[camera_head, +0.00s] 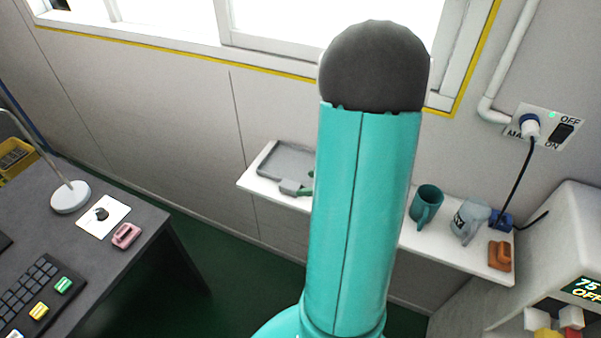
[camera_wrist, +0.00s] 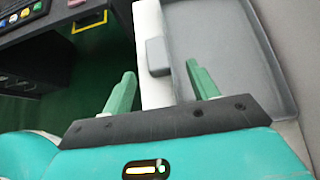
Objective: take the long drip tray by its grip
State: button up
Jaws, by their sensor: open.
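The long grey drip tray (camera_head: 283,158) lies on the white wall shelf, its right part hidden behind my arm in the head view. In the wrist view the tray (camera_wrist: 215,45) is shallow with a raised rim, and its blocky grey grip (camera_wrist: 157,57) sticks out from the side over the white shelf. My gripper (camera_wrist: 161,72) is open, its two green fingers apart with nothing held between them. The grip shows between and just beyond the fingertips; whether they touch is not clear. In the head view a green finger shows close to the grip (camera_head: 290,187).
The white shelf (camera_head: 408,238) also carries a teal mug (camera_head: 426,203), a grey mug (camera_head: 468,219) and an orange-brown block (camera_head: 499,256). A dark desk (camera_head: 150,222) with a lamp and keyboard stands at left. A wall and window are behind the shelf.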

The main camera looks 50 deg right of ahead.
aim_at(292, 185)
jog(key=x, duration=0.6)
jog(key=shift+w+a+r, duration=0.1)
jog(key=shift+a, duration=0.1)
jog(key=c, duration=1.1)
jog(key=shift+r, duration=0.2)
